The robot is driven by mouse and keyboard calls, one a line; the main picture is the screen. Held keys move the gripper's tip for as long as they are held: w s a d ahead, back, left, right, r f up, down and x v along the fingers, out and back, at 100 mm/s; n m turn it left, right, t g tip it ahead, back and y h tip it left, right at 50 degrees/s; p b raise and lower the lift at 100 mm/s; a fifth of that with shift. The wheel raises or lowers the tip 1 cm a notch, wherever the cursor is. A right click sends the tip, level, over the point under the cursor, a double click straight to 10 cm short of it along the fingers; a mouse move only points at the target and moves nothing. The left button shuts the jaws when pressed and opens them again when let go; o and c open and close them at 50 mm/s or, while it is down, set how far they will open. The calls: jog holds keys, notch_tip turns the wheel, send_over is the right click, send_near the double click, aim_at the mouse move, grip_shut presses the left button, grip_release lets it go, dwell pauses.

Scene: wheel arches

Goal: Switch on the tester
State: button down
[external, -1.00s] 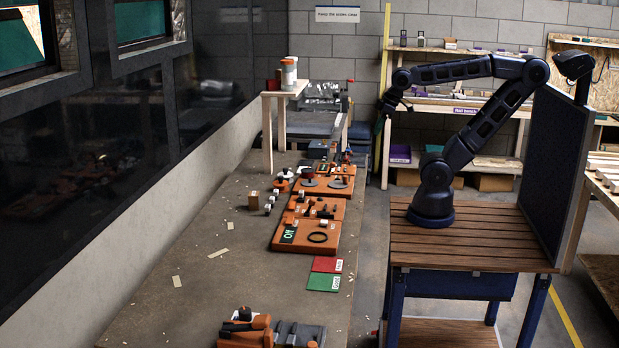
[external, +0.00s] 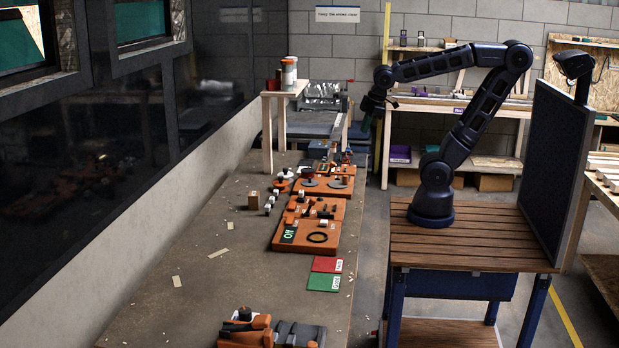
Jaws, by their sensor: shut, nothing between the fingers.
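I cannot make out a switch at this size. My gripper (external: 367,115) is shut and empty. It hangs in the air beyond and to the right of the boards, well above them and apart from the tester.
More orange boards with knobs and discs (external: 325,183) stand behind the tester. A raised wooden shelf (external: 284,90) with jars rises at the back left. Red (external: 327,264) and green (external: 323,282) cards lie in front. The bench's left side (external: 190,270) is mostly clear.

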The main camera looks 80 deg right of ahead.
jog(key=w+a+f+n+g+h, duration=0.1)
jog(key=w+a+f+n, duration=0.15)
jog(key=w+n, duration=0.6)
jog(key=n+g, duration=0.3)
jog(key=n, duration=1.8)
send_over(290, 217)
jog(key=a, duration=0.3)
notch_tip(290, 217, down, 15)
jog(key=shift+a+f+n+h, duration=0.15)
jog(key=shift+f+n+h, duration=0.15)
jog(key=shift+n, duration=0.25)
jog(key=x, duration=1.3)
jog(key=shift+f, duration=0.5)
